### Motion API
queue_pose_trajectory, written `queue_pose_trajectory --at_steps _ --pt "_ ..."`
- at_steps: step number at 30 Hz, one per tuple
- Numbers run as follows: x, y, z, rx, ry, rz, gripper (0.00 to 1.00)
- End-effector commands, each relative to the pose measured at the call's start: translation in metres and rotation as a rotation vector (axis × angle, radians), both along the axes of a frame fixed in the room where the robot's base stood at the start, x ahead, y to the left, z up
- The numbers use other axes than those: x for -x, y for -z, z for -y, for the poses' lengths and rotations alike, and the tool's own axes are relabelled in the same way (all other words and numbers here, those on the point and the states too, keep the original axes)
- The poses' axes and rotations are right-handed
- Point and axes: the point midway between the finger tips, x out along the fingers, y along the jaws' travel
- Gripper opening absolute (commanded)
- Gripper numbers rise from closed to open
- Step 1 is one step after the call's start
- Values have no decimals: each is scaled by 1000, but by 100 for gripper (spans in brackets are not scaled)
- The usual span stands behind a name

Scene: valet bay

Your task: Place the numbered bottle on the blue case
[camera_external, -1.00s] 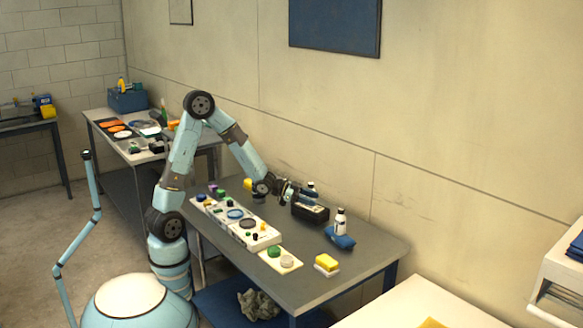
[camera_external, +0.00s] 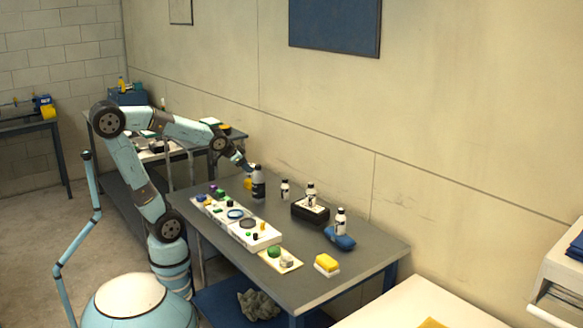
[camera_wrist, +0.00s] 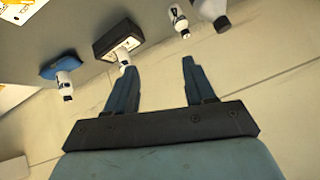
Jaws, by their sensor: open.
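Several dark-capped bottles stand on the grey table; I cannot read which is numbered. A white bottle (camera_external: 340,222) stands on a soft-looking blue object (camera_external: 342,242), perhaps the blue case; both show in the wrist view, bottle (camera_wrist: 65,86) and blue object (camera_wrist: 62,66). Another white bottle (camera_external: 311,193) stands on a black box (camera_external: 299,212). A small white bottle (camera_external: 285,189) and a larger grey bottle (camera_external: 258,184) stand left of the box; in the wrist view the small bottle (camera_wrist: 178,20) carries a dark label mark. My gripper (camera_wrist: 160,64) is open and empty, near the grey bottle.
A long white tray (camera_external: 240,234) with small parts runs along the front of the table. A yellow sponge (camera_external: 327,262) lies at the right. A blue toolbox (camera_external: 127,97) stands on the back table. The wall is close behind the bottles.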

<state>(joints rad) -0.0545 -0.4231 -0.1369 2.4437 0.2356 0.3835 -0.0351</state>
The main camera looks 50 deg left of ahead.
Motion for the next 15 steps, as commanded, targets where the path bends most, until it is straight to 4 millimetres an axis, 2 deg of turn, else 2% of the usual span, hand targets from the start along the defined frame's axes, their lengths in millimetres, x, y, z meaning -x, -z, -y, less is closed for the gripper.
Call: queue_pose_trajectory --at_steps 3,9,12,15 --pt "44 -9 -12 46 -72 -56 54" --pt "113 -11 -20 145 -150 -164 54" --pt "137 -11 -20 186 -166 -206 54" --pt "152 -10 -20 212 -173 -233 54"
